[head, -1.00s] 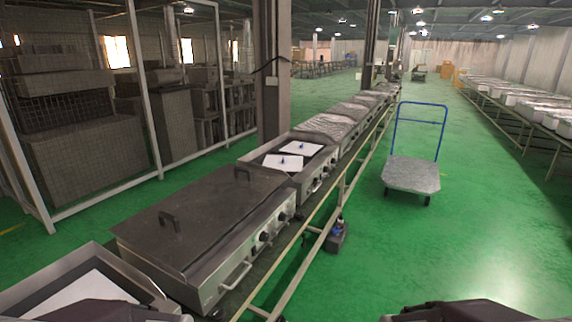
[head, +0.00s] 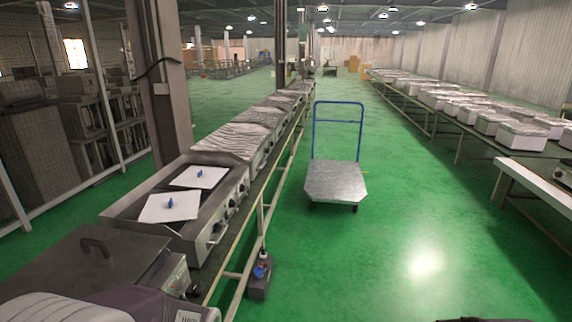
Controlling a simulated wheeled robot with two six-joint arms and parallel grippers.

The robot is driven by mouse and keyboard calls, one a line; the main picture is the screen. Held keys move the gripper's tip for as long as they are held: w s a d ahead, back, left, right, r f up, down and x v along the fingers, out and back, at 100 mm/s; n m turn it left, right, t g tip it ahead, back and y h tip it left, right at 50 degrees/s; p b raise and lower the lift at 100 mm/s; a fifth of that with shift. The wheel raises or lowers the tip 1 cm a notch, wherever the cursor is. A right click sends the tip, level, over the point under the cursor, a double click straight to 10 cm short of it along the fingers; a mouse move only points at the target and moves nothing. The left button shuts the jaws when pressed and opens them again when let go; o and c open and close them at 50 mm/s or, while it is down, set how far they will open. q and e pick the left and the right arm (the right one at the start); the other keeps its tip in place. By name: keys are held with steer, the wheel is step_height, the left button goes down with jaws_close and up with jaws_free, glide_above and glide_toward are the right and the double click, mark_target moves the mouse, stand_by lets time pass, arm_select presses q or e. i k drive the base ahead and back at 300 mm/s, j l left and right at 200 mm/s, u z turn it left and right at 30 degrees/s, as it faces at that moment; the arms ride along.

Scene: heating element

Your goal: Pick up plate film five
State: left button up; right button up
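Two white square plates with small blue knobs lie in the open steel heating unit (head: 122,213) left of centre. The nearer plate (head: 168,208) and the farther plate (head: 199,177) lie flat inside it. I cannot tell which of them, if either, is plate film five. A part of my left arm covers the bottom left corner, and a dark edge of my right arm shows at the bottom right. Neither gripper's fingers can be seen.
A closed unit with a dark lid (head: 85,262) stands nearest at left. Covered units (head: 228,142) continue behind the open one. A blue-handled trolley (head: 336,181) stands on clear green floor (head: 400,230). Tables with white boxes (head: 522,136) line the right.

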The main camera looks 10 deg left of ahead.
mark_target(180, 206)
steer(key=i+u, duration=0.25)
steer(key=i, duration=0.15)
steer(key=i+l+u, duration=0.55)
steer(key=i, duration=0.25)
steer(key=i+l+u, duration=0.15)
steer(key=u, duration=0.35)
steer(key=i+l+u, duration=0.25)
steer(key=u, duration=0.25)
steer(key=i+l+u, duration=0.15)
steer(key=l+u, duration=0.3)
steer(key=i+l+u, duration=0.1)
steer(key=u, duration=0.4)
steer(key=l+u, duration=0.5)
steer(key=i+l+u, duration=0.25)
steer(key=i+l, duration=0.15)
